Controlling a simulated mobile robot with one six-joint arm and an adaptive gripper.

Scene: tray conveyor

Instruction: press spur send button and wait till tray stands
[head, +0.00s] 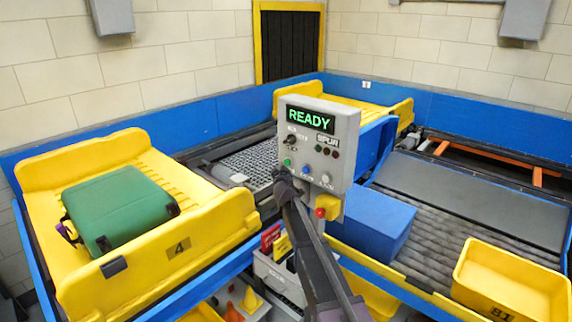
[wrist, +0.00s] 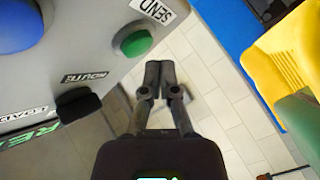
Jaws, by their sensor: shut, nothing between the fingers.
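The grey control panel (head: 345,135) stands in the middle of the head view, its display (head: 310,119) reading READY in green. The green button (wrist: 137,42), labelled SEND in the wrist view, sits at the panel's edge; it also shows in the head view (head: 287,163). My gripper (wrist: 160,68) is shut and empty. Its fingertips appear just beside the green button, seen against the floor; I cannot tell whether they touch the panel. A yellow tray marked 4 (head: 178,250) stands at left, carrying a green suitcase (head: 125,208). Another yellow tray (head: 350,97) stands at the back.
A blue button (wrist: 16,26) and a black ROUTE switch (wrist: 78,105) are on the panel. A red knob (head: 321,212) is below it. A blue box (head: 372,222) and a yellow bin marked 81 (head: 510,285) stand at right. My arm covers part of the grey crate (head: 275,275).

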